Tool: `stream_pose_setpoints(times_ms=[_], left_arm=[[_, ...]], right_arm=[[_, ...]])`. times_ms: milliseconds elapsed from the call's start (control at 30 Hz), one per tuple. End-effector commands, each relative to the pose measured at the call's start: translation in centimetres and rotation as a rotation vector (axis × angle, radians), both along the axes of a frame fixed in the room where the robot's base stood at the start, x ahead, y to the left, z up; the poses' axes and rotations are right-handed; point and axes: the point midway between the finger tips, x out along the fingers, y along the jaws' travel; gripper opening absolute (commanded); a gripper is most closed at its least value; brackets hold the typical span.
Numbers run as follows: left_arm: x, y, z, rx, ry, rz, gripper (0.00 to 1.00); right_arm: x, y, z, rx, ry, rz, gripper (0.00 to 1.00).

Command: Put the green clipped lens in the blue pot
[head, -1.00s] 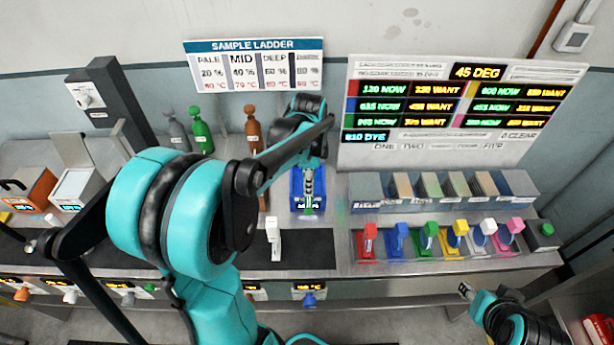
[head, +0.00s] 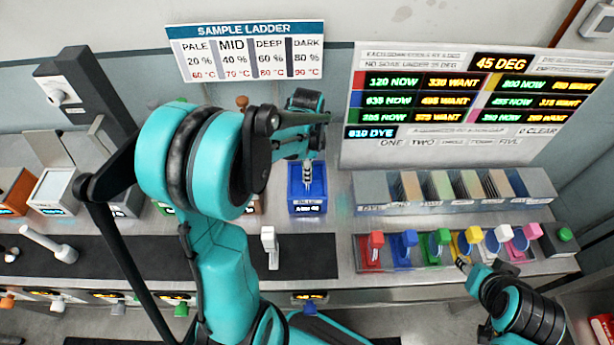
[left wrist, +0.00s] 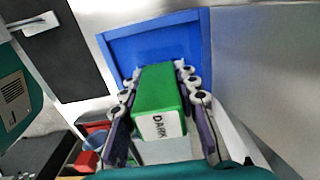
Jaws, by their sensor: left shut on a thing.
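My left gripper (head: 307,183) points down at the blue pot (head: 308,207), its fingertips at the pot's opening in the head view. In the left wrist view, my left gripper (left wrist: 160,95) is shut on the green clipped lens (left wrist: 158,95), a green block with a white label reading DARK. The blue pot (left wrist: 150,38) lies just beyond it. The lens part is hidden, and the green clip does not show in the head view. I cannot tell how deep it sits. My right gripper (head: 462,263) is near the yellow dispenser; its jaws are too small to judge.
A row of coloured dispensers, including a green one (head: 437,247), stands right of the pot. A slotted rack (head: 455,203) is behind them. A white upright piece (head: 270,247) stands on the dark mat (head: 308,262) in front of the pot.

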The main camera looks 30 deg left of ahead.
Motion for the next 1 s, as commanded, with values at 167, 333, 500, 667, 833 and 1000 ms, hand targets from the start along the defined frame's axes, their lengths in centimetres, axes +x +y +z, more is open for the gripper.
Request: stream_pose_setpoints(times_ms=[167,333,500,667,833,1000], left_arm=[[0.0,0.0,-2.6,0.0,0.0,0.0,0.0],[0.0,0.0,-2.5,0.0,0.0,0.0,0.0],[0.0,0.0,-2.9,0.0,0.0,0.0,0.0],[0.0,0.0,-2.9,0.0,0.0,0.0,0.51],[0.0,0.0,-2.9,0.0,0.0,0.0,0.51],[0.0,0.0,-2.6,0.0,0.0,0.0,0.51]], right_arm=[[0.0,0.0,-0.9,0.0,0.0,0.0,0.4],[0.0,0.0,-0.8,0.0,0.0,0.0,0.4],[0.0,0.0,-1.1,0.0,0.0,0.0,0.4],[0.0,0.0,-1.1,0.0,0.0,0.0,0.4],[0.0,0.0,-1.1,0.0,0.0,0.0,0.4],[0.0,0.0,-0.8,0.0,0.0,0.0,0.4]])
